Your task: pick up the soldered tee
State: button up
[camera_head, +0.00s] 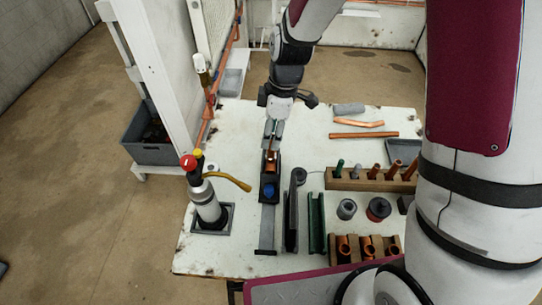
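A small copper piece (271,155), which may be the soldered tee, shows at the far end of a dark vise-like holder (268,211) left of the table's middle. Its shape is too small to make out for sure. My gripper (273,132) points down just above and behind this copper piece. Its fingers look close together, but whether they touch or hold the piece cannot be told. Several copper fittings (367,247) sit in a wooden block (356,261) at the table's near right edge, well apart from my gripper.
A torch (206,200) with a red knob and yellow hose stands left on the white table (230,125). A green channel (316,222) lies right of the holder. A wooden rack (345,183) and loose copper pipes (362,135) are at right. A white frame stands back left.

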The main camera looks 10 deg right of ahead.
aim_at(267, 155)
jog(key=shift+a+f+p, duration=0.2)
jog(key=shift+f+p, duration=0.15)
jog(key=shift+f, duration=1.05)
jog(key=shift+a+f+p, duration=0.15)
jog(key=shift+f+p, duration=0.15)
jog(key=shift+f, duration=1.1)
grip_shut()
